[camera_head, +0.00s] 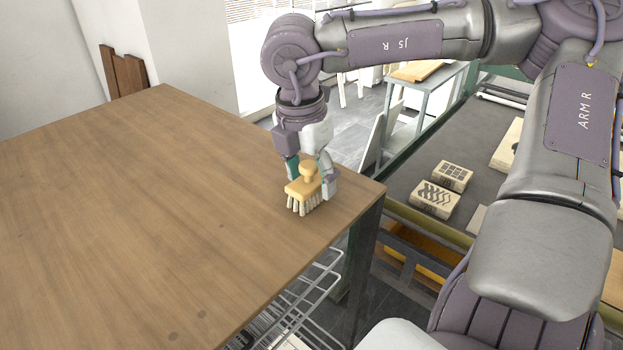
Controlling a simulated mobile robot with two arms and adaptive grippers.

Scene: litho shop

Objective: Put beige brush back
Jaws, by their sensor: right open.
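The beige brush (303,189) stands bristles down on the wooden table top, near its right corner. It has a yellowish block, a round knob on top and pale bristle tufts. My right gripper (311,176) is directly over the brush, pointing down. Its fingers are open on either side of the knob, one at the left behind the block and one at the right end. I cannot tell whether a finger touches the brush. My left gripper is not in view.
The wooden table (130,200) is otherwise bare, with wide free room to the left. Its right edge is close to the brush. A wire rack (312,290) is below the front edge. A dark bench with patterned blocks (433,199) lies to the right.

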